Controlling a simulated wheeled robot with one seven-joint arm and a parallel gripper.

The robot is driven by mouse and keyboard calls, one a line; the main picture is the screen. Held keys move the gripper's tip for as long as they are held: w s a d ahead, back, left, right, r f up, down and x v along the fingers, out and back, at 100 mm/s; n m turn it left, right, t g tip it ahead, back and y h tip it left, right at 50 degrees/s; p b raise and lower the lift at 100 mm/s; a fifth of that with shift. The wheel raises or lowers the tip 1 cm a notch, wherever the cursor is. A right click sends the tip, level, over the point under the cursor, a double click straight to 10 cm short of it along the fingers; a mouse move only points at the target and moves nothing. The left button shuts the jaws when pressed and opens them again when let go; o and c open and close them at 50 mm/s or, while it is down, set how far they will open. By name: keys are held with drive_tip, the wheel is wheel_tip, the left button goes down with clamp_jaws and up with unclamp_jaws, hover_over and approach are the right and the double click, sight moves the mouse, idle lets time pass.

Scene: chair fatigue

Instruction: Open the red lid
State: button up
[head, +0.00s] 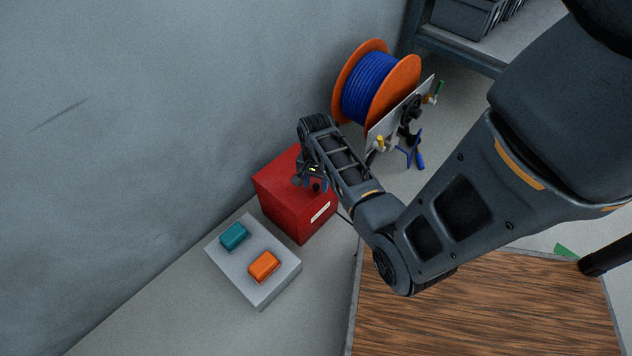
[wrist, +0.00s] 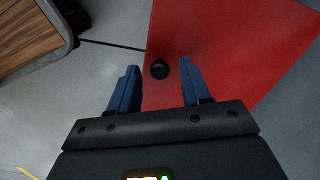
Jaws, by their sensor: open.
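The red box (head: 289,208) stands on the floor by the wall, its red lid (head: 276,177) on top and a white label on its front. In the wrist view the red lid (wrist: 226,50) fills the upper right, and a small black knob (wrist: 160,69) stands on it near its left edge. My gripper (head: 309,186) is over the lid. In the wrist view my gripper (wrist: 157,80) is open, with the knob between its two blue fingers near their tips. I see no finger contact with the knob. The lid appears closed.
A grey block with a teal button (head: 234,236) and an orange button (head: 264,266) sits left of the box. A blue cable reel (head: 371,87) stands behind. A wooden tabletop (head: 480,305) is at the lower right. The wall (head: 150,110) is close behind the box.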

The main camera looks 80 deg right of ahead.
drive_tip(key=shift+c, duration=0.5)
clamp_jaws()
